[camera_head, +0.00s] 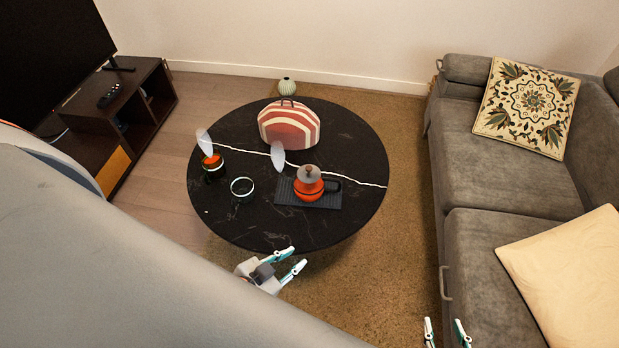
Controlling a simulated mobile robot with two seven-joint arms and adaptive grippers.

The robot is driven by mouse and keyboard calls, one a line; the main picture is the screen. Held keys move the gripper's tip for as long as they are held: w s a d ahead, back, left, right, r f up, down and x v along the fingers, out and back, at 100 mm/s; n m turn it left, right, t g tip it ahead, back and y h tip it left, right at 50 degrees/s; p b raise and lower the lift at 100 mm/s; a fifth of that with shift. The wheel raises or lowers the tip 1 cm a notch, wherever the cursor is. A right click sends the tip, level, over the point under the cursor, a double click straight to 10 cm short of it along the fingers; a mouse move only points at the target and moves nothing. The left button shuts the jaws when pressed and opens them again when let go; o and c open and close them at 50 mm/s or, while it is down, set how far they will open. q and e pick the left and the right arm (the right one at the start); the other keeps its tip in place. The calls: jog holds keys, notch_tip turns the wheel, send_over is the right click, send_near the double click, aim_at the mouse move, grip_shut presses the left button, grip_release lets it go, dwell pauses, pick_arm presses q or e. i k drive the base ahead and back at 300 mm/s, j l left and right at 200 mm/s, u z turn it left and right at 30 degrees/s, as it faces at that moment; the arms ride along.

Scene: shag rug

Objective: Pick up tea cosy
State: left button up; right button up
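The tea cosy (289,125) is a dome-shaped cover with red and cream stripes. It stands upright near the far edge of the round black table (235,220). My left gripper (292,261) is open and empty at the table's near edge, well short of the cosy. My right gripper (446,328) is open and empty at the bottom of the picture, between the table and the sofa. Both grippers are apart from the cosy.
An orange teapot (308,186) stands on a dark mat (327,200) mid-table. A glass (242,187) and an orange-filled cup (212,162) stand at the left. Two pale ovals hover above the table. A grey sofa (480,165) bounds the right.

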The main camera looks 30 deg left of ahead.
aim_at(288, 119)
jog(key=u, duration=2.9)
jog(key=i+j+u, duration=0.1)
jog(key=u, duration=0.3)
jog(key=i+j+u, duration=0.1)
jog(key=u, duration=0.3)
jog(key=i+u, duration=0.15)
jog(key=u, duration=0.2)
jog(key=i+z, duration=0.45)
jog(key=i, duration=0.15)
jog(key=i+j+z, duration=0.1)
jog(key=i+z, duration=0.35)
jog(key=i+l+z, duration=0.1)
jog(key=i+z, duration=0.65)
jog(key=i+j+z, duration=0.15)
jog(key=i+z, duration=0.25)
jog(key=i+l+z, duration=0.15)
jog(key=i+z, duration=0.35)
jog(key=i+j+z, duration=0.1)
jog(key=i+z, duration=0.4)
jog(key=i, duration=0.1)
